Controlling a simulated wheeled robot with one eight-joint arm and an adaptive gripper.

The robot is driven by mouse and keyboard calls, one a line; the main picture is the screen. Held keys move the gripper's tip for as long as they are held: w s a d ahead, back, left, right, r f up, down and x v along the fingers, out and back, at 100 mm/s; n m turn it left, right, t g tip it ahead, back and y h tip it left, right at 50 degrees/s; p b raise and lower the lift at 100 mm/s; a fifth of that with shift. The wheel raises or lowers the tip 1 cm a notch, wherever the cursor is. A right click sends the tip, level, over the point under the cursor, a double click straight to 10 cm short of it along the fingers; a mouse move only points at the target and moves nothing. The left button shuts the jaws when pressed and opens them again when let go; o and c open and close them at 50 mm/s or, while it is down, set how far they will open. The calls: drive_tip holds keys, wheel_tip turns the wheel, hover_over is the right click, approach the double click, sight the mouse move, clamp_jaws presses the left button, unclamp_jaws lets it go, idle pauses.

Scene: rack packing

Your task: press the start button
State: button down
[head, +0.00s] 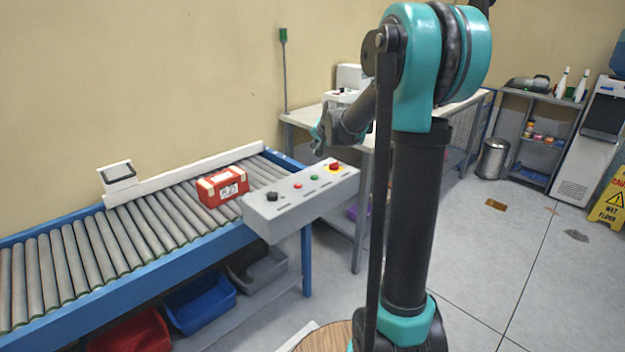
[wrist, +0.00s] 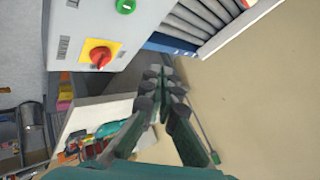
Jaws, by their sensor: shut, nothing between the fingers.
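The grey control box (head: 280,213) stands at the right end of the roller conveyor. On its sloped top are a black knob (head: 272,196), a small red button (head: 297,186), a green button (head: 314,178) and a red knob on a yellow plate (head: 334,167). The wrist view shows the green button (wrist: 125,6) at the top edge and the red knob (wrist: 98,56) below it. Any label text is too small to read. My gripper (head: 318,146) is shut and empty above and behind the box's right end, apart from the buttons. Its fingers (wrist: 162,82) show in the wrist view.
A red box (head: 222,186) lies on the conveyor rollers (head: 129,223) left of the control box. A small display (head: 118,173) stands on the conveyor's back rail. A table (head: 303,117) is behind my gripper. Blue (head: 199,303) and grey bins sit under the conveyor.

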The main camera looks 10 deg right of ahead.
sight(315, 177)
drive_tip(key=shift+f, duration=4.4)
drive_tip(key=shift+f, duration=0.2)
drive_tip(key=shift+f, duration=0.2)
drive_tip(key=shift+f, duration=0.4)
drive_tip(key=shift+r, duration=0.8)
drive_tip(key=shift+r, duration=2.5)
